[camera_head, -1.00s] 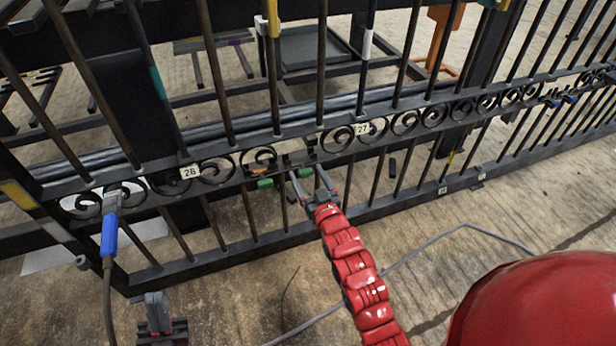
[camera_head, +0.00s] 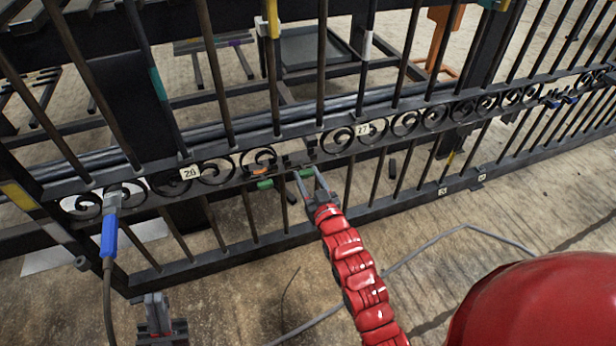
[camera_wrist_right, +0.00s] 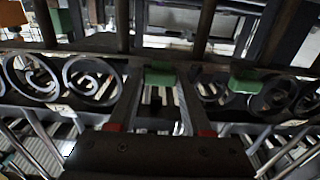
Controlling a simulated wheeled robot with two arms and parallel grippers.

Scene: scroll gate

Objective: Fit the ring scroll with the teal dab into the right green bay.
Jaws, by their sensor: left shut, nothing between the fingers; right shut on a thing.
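My right gripper (camera_head: 311,177), on the red arm, is at the gate's middle rail, shut on a green block (camera_head: 307,172). In the right wrist view a green block (camera_wrist_right: 158,77) shows between its fingertips. A second green block (camera_head: 265,184) sits to the left under the rail; no gripper touches it. Above the green blocks the rail has a gap in its row of scrolls. A scroll with an orange piece (camera_head: 259,171) is left of that gap. I cannot pick out a ring scroll with a teal dab. My left gripper (camera_head: 156,300) is shut and empty, low at the left.
The black gate (camera_head: 340,218) spans the view, with upright bars close around the right gripper. A blue-handled tool (camera_head: 109,235) with a cable is at the left on the rail. A grey cable (camera_head: 425,245) lies on the floor. Plates "26" (camera_head: 190,172) and "27" (camera_head: 363,129) mark the rail.

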